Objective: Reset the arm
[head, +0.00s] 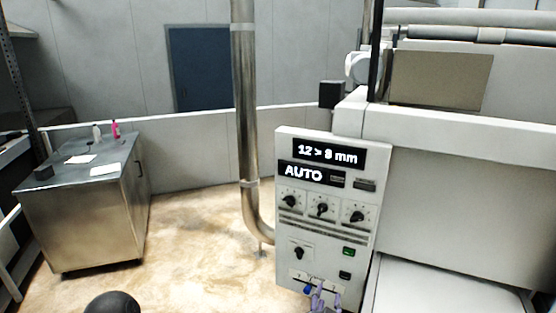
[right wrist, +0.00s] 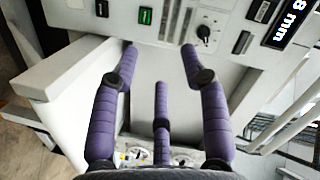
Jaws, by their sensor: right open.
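My right gripper (head: 323,297) is at the bottom edge of the head view, in front of the lower part of the control panel (head: 316,228). Its purple fingers also show in the right wrist view (right wrist: 160,62). My left gripper is not in view.
The panel has a mm display (head: 330,153), several knobs and a green button (head: 348,252). The roller sheeter (head: 455,170) stands at the right. A steel pipe (head: 243,110) stands left of the panel. A metal cabinet (head: 88,215) is at the left, with open floor between.

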